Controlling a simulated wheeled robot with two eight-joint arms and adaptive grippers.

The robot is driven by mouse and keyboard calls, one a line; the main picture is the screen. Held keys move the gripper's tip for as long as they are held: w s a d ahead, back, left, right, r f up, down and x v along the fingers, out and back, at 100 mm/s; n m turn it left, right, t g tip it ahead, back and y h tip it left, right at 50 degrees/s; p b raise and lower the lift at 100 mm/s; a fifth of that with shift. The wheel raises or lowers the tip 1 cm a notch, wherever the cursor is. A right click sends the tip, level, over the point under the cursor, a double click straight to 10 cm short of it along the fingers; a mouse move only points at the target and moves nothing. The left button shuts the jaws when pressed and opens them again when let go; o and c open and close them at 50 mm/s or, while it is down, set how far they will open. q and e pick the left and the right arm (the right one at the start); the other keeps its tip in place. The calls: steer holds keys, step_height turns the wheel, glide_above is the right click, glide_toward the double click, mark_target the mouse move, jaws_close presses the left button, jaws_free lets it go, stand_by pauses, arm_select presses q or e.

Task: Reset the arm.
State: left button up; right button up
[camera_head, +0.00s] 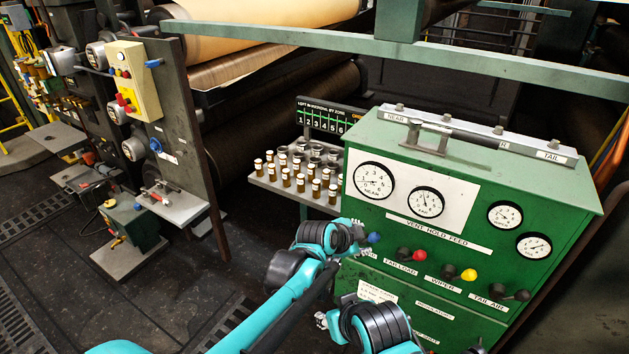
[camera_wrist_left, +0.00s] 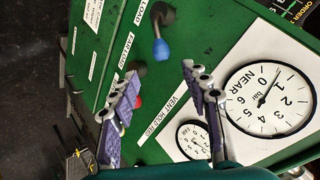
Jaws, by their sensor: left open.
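My left gripper (camera_head: 354,226) is at the left front edge of the green control panel (camera_head: 385,150), beside the blue-tipped lever (camera_head: 374,238). Its fingers are mostly hidden behind my ringed wrist in the head view. In the left wrist view, the gripper (camera_wrist_left: 162,75) shows two purple-grey padded fingers spread apart with nothing between them. The blue lever (camera_wrist_left: 161,50) stands beyond the fingertips, apart from them.
Red (camera_head: 420,256) and yellow (camera_head: 468,275) levers run along the panel front, below several round gauges. A shelf of small brown bottles (camera_head: 270,176) stands left of the panel. Dark floor (camera_head: 60,250) is open at left, around a green box (camera_head: 125,222).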

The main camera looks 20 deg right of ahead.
arm_select(q)
steer(key=shift+a, duration=0.1)
steer(key=s+a+r+n+t+y, duration=0.15)
steer(key=a+n, duration=0.35)
steer(key=a, duration=0.9)
steer(key=s+a+r+n+y, duration=0.1)
steer(key=a+r+n+y, duration=0.3)
steer(key=a, duration=1.1)
steer(key=s+a+f+n+y, duration=0.1)
steer(key=s+a+f+n, duration=0.2)
steer(key=a, duration=0.7)
steer(key=s+a+f+n+y, duration=0.1)
steer(key=s+a+f+n, duration=0.2)
steer(key=s+a+n, duration=0.5)
steer(key=s+a, duration=0.2)
steer(key=s, duration=0.1)
steer(key=shift+s+a+f+n+y, duration=0.3)
steer(key=shift+s+a+f+y, duration=0.05)
steer(key=shift+f, duration=0.05)
